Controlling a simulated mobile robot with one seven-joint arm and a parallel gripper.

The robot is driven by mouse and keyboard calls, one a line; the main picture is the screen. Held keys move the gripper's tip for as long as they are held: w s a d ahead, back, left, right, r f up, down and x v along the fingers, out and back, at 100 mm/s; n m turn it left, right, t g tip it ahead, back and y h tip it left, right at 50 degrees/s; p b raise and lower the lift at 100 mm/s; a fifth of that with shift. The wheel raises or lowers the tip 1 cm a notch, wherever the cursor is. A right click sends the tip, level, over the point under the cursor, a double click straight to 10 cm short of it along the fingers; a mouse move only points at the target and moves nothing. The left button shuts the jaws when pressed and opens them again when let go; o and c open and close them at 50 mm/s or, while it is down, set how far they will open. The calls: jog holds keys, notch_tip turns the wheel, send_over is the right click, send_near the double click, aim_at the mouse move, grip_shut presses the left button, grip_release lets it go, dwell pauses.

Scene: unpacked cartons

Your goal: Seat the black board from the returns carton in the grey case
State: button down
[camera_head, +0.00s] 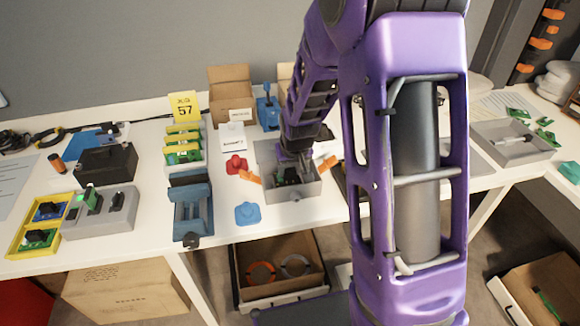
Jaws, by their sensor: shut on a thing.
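The grey case (297,196) is an open box on the white table, left of my large purple arm link. My gripper (291,172) reaches down into it from above. It is shut on a dark piece, which looks like the black board (284,179), low inside the case. The fingers and the arm hide much of the board and the case's back part. I cannot tell whether the board lies flat on the case floor or is held just above it. Which carton is the returns carton cannot be read here.
A blue fixture (190,208) stands farther left. An open carton (231,101) stands behind. My arm blocks the table to the right.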

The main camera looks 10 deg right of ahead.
jog(key=shift+f, duration=0.6)
jog(key=shift+c, duration=1.9)
grip_release()
jog(key=p+v, duration=0.3)
jog(key=v, duration=1.4)
jog(key=shift+s+r, duration=0.15)
